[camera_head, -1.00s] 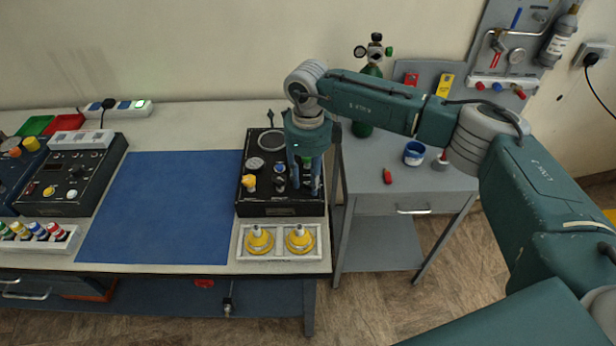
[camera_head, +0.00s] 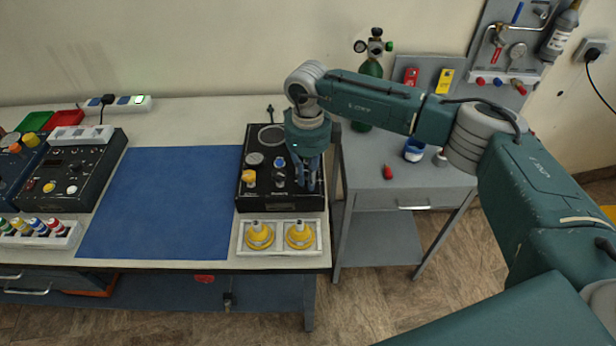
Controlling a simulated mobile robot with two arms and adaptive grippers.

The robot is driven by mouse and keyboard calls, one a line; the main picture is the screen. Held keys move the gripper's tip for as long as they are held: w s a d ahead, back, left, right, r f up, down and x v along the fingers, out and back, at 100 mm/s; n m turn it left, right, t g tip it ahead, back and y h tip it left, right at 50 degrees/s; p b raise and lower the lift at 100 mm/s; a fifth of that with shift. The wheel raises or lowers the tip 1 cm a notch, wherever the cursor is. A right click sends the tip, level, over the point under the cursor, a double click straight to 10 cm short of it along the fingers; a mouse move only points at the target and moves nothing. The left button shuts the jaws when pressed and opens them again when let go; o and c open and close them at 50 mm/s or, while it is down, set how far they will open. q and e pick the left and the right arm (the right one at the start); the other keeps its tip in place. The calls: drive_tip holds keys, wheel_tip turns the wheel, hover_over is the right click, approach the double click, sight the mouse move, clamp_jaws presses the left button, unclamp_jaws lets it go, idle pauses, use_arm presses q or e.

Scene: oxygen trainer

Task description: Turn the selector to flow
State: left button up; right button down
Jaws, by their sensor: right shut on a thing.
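The black trainer box (camera_head: 255,200) sits at the right end of the bench. On its face are a grey round gauge (camera_head: 255,160), a yellow-orange knob (camera_head: 249,176) and a knob with a blue cap (camera_head: 280,162). My right gripper (camera_head: 307,184) points down over the right part of the box. Its fingers are shut on a small part there, which appears to be the selector. The fingers hide most of it, so its pointing direction cannot be read. My left gripper is not in view.
A white tray with two yellow parts (camera_head: 259,237) stands just in front of the box. A blue mat (camera_head: 170,200) lies clear to the left. A grey side table (camera_head: 400,190) with a green cylinder (camera_head: 370,72) stands to the right.

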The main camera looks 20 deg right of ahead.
sight(307, 180)
drive_tip(key=m+b, duration=0.2)
drive_tip(key=shift+w+f+m, duration=0.1)
drive_tip(key=shift+m, duration=0.2)
drive_tip(key=m+b, duration=0.1)
drive_tip(key=m, duration=0.1)
drive_tip(key=shift+m, duration=0.4)
drive_tip(key=m+b, duration=0.2)
drive_tip(key=m, duration=0.1)
drive_tip(key=shift+w, duration=0.1)
drive_tip(key=shift+r+m+b, duration=0.2)
drive_tip(key=shift+m+b, duration=0.35)
drive_tip(key=shift+m, duration=0.95)
drive_tip(key=shift+w, duration=0.1)
drive_tip(key=c, duration=1.7)
unclamp_jaws()
wheel_tip(307, 180, up, 12)
